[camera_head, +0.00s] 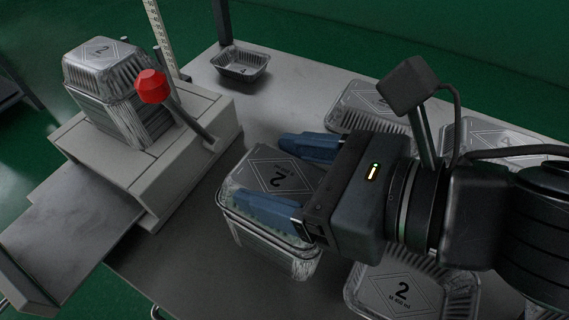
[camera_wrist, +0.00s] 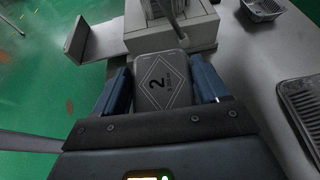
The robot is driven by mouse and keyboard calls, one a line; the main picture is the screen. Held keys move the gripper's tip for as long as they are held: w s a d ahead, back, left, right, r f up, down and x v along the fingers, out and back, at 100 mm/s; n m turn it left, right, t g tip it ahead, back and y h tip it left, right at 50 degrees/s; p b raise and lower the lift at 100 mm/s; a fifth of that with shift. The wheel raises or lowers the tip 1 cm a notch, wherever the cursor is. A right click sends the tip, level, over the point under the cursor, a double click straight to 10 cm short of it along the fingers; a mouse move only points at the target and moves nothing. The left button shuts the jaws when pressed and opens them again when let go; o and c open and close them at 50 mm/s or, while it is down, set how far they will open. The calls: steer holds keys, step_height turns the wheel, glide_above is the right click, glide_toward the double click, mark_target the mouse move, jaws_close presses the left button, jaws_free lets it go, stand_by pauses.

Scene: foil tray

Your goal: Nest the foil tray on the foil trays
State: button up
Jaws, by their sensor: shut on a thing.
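My gripper (camera_head: 262,168) is shut on a foil tray (camera_head: 272,178) marked with a black 2 in a diamond; one blue finger lies on each side. The wrist view shows the flat marked face of this tray (camera_wrist: 163,84) between the fingers. Right below it in the head view is a stack of foil trays (camera_head: 275,258) with several rims close together, on the table. The held tray is over this stack and roughly in line with it. I cannot tell whether they touch, as the near finger hides part of the rims.
A grey machine (camera_head: 190,160) with a red knob (camera_head: 151,86) stands at left, bearing another stack of trays (camera_head: 103,72) marked 2. A small tray (camera_head: 240,64) is at the back of the table (camera_head: 195,215). Other trays lie nearby, including one at front (camera_head: 410,290) and one behind (camera_head: 365,105).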

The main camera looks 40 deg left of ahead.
steer(key=shift+f, duration=0.35)
steer(key=o, duration=1)
steer(key=shift+v, duration=3.95)
steer(key=shift+r, duration=0.1)
steer(key=shift+a, duration=0.1)
